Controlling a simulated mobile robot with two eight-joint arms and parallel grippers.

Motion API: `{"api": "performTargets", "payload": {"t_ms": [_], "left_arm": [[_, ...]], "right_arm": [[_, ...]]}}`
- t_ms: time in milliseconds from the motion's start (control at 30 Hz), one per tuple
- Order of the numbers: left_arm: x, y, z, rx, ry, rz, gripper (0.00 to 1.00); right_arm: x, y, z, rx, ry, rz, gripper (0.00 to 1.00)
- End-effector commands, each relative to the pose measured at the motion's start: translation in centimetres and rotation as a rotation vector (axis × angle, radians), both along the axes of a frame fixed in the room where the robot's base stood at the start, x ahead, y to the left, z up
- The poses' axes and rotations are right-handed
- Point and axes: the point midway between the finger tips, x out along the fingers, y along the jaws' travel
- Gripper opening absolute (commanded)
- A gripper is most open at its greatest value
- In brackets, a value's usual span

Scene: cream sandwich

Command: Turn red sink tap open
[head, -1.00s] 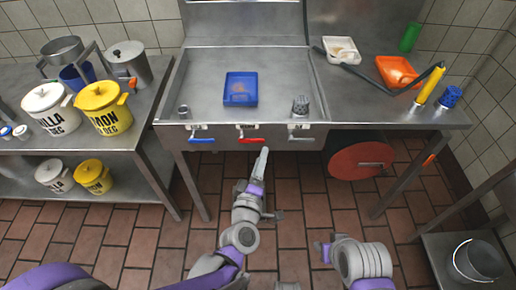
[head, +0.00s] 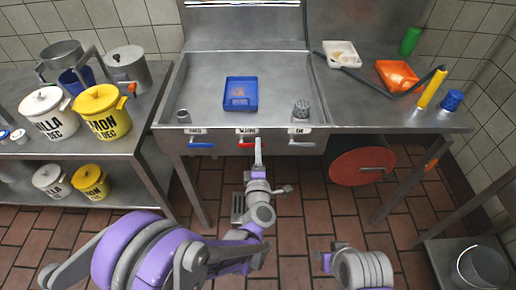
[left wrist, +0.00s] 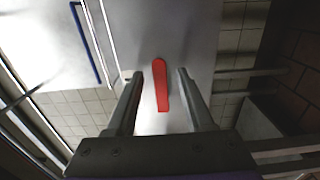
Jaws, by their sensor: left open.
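The red sink tap (head: 246,145) is on the front panel of the steel sink, in the middle of a row of taps; my gripper hides its right part in the head view. My left gripper (head: 258,150) is right at it, reaching up from below. In the left wrist view the red lever (left wrist: 160,85) lies between the two spread fingers of my left gripper (left wrist: 160,76), with a visible gap on each side. My right arm shows in part at the bottom of the head view, but its gripper cannot be made out.
A blue-handled tap (head: 200,145) is to the left and another tap (head: 300,144) to the right. A blue tray (head: 241,107) lies in the sink basin. Pots stand on the left table (head: 153,135).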

Motion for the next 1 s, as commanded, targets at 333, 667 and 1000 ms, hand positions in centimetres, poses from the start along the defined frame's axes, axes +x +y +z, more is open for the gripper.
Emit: {"api": "performTargets", "payload": {"t_ms": [333,667,1000], "left_arm": [[1.01,0.05,0.0,0.001,0.0,0.001,0.53],[0.98,0.04,0.0,0.001,0.0,0.0,0.06],[0.97,0.03,0.0,0.001,0.0,0.0,0.0]], "right_arm": [[0.0,0.0,0.01,0.0,0.0,0.0,0.44],[0.0,0.0,0.01,0.0,0.0,0.0,0.44],[0.0,0.0,0.01,0.0,0.0,0.0,0.44]]}}
